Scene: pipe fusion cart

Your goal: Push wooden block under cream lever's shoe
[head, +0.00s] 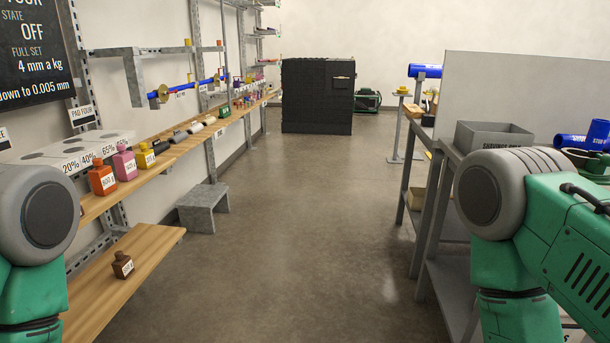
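I do not make out a wooden block, a cream lever or its shoe in the head view. The pipe fusion cart cannot be clearly told apart from the grey benches at the right. Green and grey links of both my arms fill the lower left and lower right corners, but neither gripper is in the picture. My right arm hides part of the near right bench and what stands on it.
Grey floor (300,220) is clear down the middle. A wooden wall shelf (180,150) with bottles and a grey step (203,208) are left. A black cabinet (317,96) stands ahead. A grey bin (494,136) and blue pipes (597,135) are right.

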